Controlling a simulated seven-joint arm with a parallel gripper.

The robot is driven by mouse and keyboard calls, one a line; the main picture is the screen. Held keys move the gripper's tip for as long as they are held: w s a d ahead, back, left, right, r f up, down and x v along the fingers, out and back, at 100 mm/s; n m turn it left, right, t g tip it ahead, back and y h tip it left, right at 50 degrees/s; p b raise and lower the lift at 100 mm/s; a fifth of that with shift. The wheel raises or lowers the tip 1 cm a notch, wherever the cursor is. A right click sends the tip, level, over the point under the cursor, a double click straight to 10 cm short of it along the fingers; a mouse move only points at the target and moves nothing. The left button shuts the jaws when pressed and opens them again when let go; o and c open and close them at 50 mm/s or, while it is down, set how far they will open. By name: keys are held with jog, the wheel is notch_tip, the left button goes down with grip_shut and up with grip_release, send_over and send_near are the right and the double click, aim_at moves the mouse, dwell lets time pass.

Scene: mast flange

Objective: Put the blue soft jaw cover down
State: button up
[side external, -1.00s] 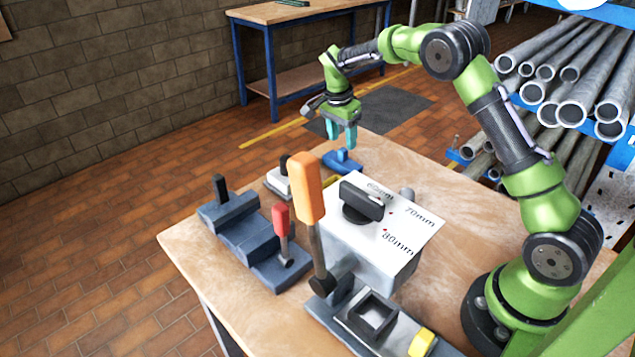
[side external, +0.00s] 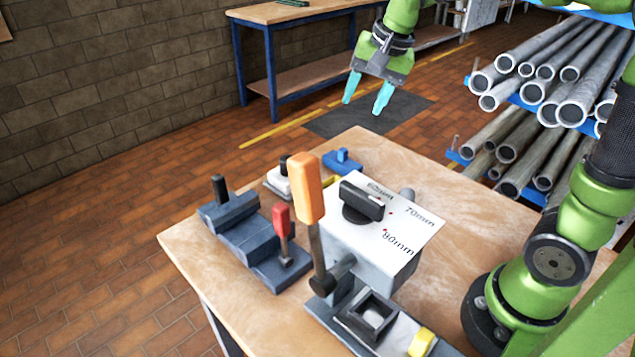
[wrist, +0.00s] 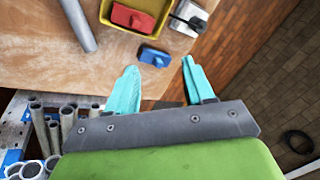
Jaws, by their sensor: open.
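The blue soft jaw cover (side external: 343,161) rests on the wooden table near its far edge. It also shows in the wrist view (wrist: 154,57), lying on bare wood just outside a yellow tray (wrist: 109,20). My gripper (side external: 364,103) is open and empty, raised well above the cover and apart from it. In the wrist view the teal fingers (wrist: 159,68) are spread wide with nothing between them.
A red block (wrist: 132,18) lies in the yellow tray. A white block with a dark handle (wrist: 186,16) stands beside it. A grey box under a marked sheet (side external: 405,222), an orange-handled tool (side external: 308,190) and a red-handled tool (side external: 282,220) stand nearer the side camera.

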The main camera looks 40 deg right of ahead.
jog(key=s+a+n+t, duration=0.1)
jog(key=s+a+n, duration=0.1)
jog(key=s, duration=0.3)
jog(key=s+a+f+n+t+y, duration=0.1)
jog(key=s+a+n, duration=0.1)
jog(key=s, duration=0.3)
jog(key=s+a+f+n+t, duration=0.1)
jog(key=s+a+n, duration=0.1)
jog(key=s, duration=0.3)
jog(key=shift+n, duration=0.4)
jog(key=shift+a, duration=0.1)
